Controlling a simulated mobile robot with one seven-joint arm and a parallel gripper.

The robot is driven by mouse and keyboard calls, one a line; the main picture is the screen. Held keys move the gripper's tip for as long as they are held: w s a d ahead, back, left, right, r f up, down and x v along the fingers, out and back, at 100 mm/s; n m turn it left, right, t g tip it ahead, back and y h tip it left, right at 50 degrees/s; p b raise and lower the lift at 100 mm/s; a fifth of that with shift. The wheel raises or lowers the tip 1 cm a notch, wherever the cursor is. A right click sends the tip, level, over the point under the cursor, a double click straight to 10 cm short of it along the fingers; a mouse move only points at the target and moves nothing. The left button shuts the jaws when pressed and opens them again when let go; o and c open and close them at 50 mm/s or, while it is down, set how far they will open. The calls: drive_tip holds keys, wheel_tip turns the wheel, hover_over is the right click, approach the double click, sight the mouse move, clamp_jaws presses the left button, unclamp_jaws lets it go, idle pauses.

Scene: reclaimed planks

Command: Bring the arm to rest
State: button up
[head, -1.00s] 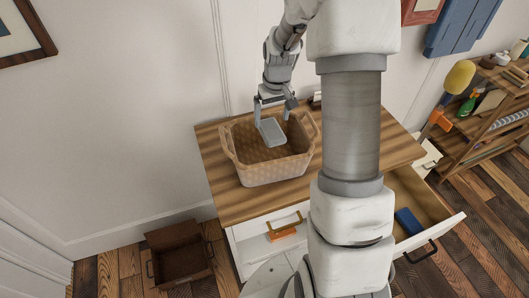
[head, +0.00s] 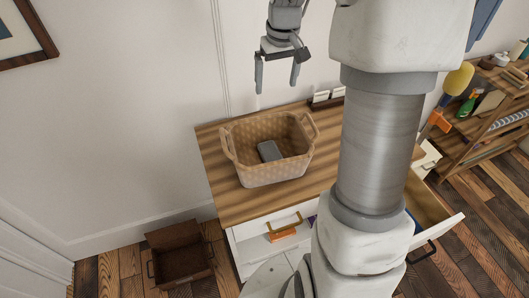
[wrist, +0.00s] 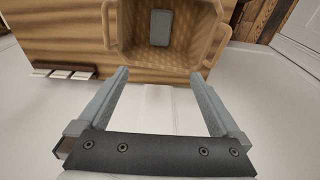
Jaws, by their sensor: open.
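My gripper (head: 277,86) is open and empty. In the head view it hangs in the air above and behind the wicker basket (head: 240,165), with its fingers pointing down. In the wrist view my gripper (wrist: 165,92) has its two fingers wide apart with nothing between them. A grey box-like object (head: 270,151) lies inside the basket on its floor, apart from my gripper. The grey object (wrist: 160,28) and the basket (wrist: 110,22) also show at the top of the wrist view.
The basket stands on a striped wooden cabinet top (head: 225,203). A small holder with white cards (head: 325,98) is at its back edge. An open drawer (head: 440,222) juts out at right. A brown crate (head: 180,262) is on the floor at left. A shelf (head: 490,120) stands at far right.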

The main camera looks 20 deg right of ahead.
drive_tip(key=r, duration=0.3)
drive_tip(key=shift+s, duration=0.2)
drive_tip(key=s+a+r+t, duration=0.2)
drive_tip(key=s+a, duration=0.3)
drive_tip(key=s, duration=0.6)
drive_tip(key=s+a+r+t, duration=0.1)
drive_tip(key=s+a+r, duration=0.2)
drive_tip(key=s, duration=0.9)
drive_tip(key=shift+s+a+t, duration=0.2)
drive_tip(key=shift+a+t, duration=0.2)
drive_tip(key=shift+a, duration=0.75)
